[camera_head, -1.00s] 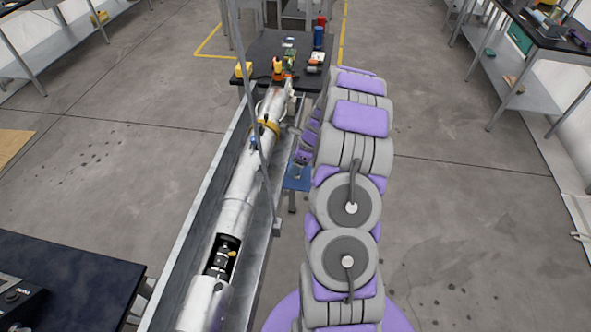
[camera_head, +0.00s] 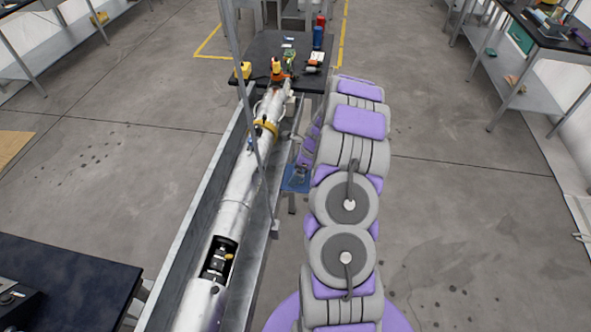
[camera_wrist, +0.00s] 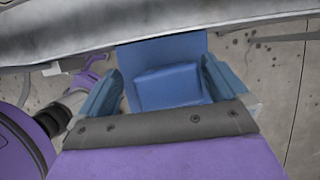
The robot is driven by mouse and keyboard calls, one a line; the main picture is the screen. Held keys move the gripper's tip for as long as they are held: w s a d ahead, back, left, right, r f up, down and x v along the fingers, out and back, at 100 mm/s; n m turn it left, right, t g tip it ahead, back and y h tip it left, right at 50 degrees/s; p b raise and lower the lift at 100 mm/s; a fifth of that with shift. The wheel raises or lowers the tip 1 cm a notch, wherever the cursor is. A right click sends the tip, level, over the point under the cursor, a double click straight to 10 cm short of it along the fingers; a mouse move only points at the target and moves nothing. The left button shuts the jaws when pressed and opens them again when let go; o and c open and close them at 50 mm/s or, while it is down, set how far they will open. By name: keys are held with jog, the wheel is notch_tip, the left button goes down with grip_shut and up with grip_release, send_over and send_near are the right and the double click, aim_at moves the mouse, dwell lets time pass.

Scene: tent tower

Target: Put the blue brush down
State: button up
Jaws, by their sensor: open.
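My gripper (camera_wrist: 162,66) is open in the wrist view, with its two blue-grey fingers spread apart. Between them is a blue block-shaped piece (camera_wrist: 168,88), lying on or in front of a flat blue plate (camera_wrist: 160,49). No bristles or handle show, so I cannot tell whether this piece is the blue brush. In the head view the blue plate (camera_head: 295,181) sits low beside the metal trough. My gripper (camera_head: 301,173) is over it and partly hidden by my arm, and no brush can be made out there.
The metal trough (camera_head: 190,247) holds a long silver tube (camera_head: 238,190), left of my arm. A thin upright pole (camera_head: 255,130) stands close by. A black table (camera_head: 255,68) with tools is at the back. Open floor (camera_head: 460,200) lies to the right.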

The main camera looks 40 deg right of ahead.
jog(key=v, duration=0.2)
jog(key=d+v, duration=0.1)
jog(key=v, duration=0.1)
jog(key=shift+w+p, duration=0.1)
jog(key=shift+p, duration=0.3)
jog(key=a+p+v, duration=0.1)
jog(key=v, duration=0.6)
jog(key=shift+r, duration=0.4)
jog(key=shift+s, duration=0.2)
